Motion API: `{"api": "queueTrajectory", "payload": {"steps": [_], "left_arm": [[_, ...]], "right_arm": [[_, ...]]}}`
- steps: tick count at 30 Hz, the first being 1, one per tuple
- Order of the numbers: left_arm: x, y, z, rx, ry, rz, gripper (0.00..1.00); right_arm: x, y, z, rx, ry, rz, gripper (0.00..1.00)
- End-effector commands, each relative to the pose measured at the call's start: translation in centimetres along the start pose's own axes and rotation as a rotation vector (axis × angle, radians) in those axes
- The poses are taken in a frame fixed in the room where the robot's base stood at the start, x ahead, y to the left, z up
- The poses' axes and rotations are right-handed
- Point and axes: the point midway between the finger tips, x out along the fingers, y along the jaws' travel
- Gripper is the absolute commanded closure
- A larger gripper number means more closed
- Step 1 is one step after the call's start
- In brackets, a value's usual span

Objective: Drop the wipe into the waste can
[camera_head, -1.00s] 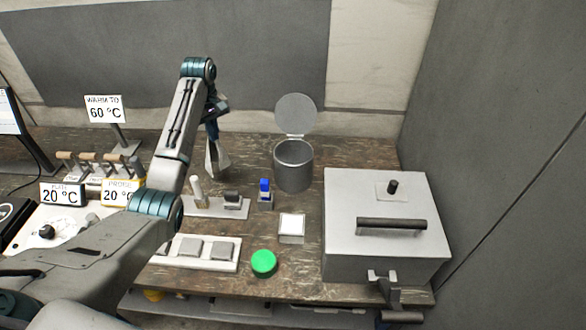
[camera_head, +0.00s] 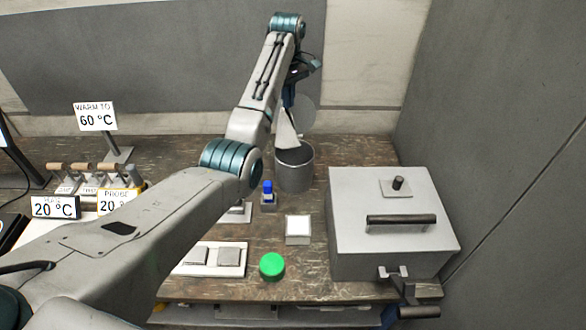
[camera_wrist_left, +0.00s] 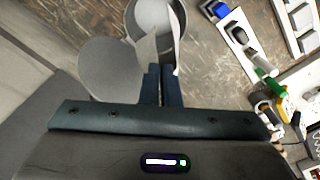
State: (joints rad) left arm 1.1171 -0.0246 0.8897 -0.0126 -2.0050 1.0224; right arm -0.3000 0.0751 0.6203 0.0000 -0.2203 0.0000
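The white wipe (camera_head: 286,133) hangs down from my left gripper (camera_head: 289,103), above the mouth of the waste can. The gripper is shut on the wipe's top edge. The waste can (camera_head: 294,178) is a grey cylinder at the back of the bench, with its round lid (camera_head: 306,116) raised behind it. In the left wrist view the closed fingers (camera_wrist_left: 162,85) hold the wipe (camera_wrist_left: 147,52), which overlaps the edge of the can (camera_wrist_left: 183,22). The lid (camera_wrist_left: 108,68) is left of the fingers there. My right gripper is not in view.
A large grey box (camera_head: 392,240) with a handle stands right of the can. Signs and several levers are at the left.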

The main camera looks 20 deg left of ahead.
Motion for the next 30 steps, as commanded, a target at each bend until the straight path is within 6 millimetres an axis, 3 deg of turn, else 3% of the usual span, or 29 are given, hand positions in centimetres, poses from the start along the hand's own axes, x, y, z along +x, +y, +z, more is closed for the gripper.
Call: {"api": "queueTrajectory", "payload": {"steps": [15, 25, 29, 30], "left_arm": [[5.2, -0.1, 0.0, 0.000, -0.002, -0.003, 1.00], [5.8, -0.1, 0.0, 0.000, -0.001, -0.001, 1.00], [5.7, -0.1, 0.0, 0.000, -0.001, -0.001, 0.74], [5.7, -0.1, 0.0, 0.000, -0.001, -0.001, 0.72]], "right_arm": [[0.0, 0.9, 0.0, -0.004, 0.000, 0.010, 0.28], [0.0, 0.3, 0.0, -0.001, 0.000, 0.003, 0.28], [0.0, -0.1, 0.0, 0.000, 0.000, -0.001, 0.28], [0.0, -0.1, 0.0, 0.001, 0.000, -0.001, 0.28]]}}
